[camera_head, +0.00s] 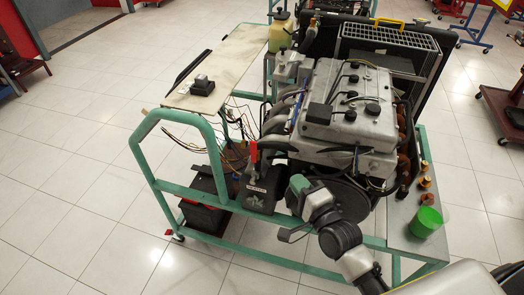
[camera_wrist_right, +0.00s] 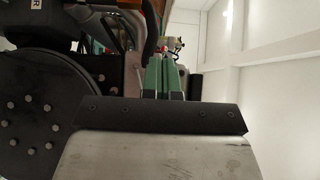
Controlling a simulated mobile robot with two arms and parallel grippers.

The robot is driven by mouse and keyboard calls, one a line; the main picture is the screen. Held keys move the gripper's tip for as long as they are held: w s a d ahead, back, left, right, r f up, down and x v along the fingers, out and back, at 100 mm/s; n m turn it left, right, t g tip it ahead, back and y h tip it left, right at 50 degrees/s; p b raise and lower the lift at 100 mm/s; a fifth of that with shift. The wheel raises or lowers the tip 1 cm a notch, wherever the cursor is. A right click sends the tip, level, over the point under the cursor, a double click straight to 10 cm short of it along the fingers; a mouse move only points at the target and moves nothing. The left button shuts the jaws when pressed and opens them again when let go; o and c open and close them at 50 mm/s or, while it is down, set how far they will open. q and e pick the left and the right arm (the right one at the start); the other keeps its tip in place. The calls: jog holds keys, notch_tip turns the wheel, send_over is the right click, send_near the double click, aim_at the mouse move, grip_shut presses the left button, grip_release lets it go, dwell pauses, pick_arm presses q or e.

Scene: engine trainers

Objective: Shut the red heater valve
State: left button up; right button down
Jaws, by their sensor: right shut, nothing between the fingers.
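The red heater valve lever (camera_head: 253,152) stands about upright on a black box marked HEATER (camera_head: 257,190), at the left front corner of the engine stand. In the right wrist view, part of a dark box with a letter R (camera_wrist_right: 47,23) shows at upper left; the red lever cannot be made out there. My left gripper is not in view.
The engine (camera_head: 345,115) fills the stand behind the lever. A teal tube frame (camera_head: 180,113) rises at left. A bolted black disc (camera_wrist_right: 32,115) is close by at left in the wrist view. A green cup (camera_head: 427,222) stands on the right ledge. Tiled floor is clear at left.

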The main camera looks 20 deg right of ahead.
jog(key=p, duration=0.2)
send_near(254, 152)
jog(key=w+d+r, duration=0.2)
jog(key=w+d, duration=0.1)
jog(key=w, duration=0.2)
jog(key=shift+w+a+f+p, duration=0.15)
jog(key=shift+w+a+p, duration=0.3)
jog(key=shift+a, duration=0.3)
jog(key=shift+w+a+f+p, duration=0.15)
jog(key=shift+w+a+p, duration=0.1)
jog(key=shift+w+a, duration=0.4)
jog(key=shift+a, duration=0.1)
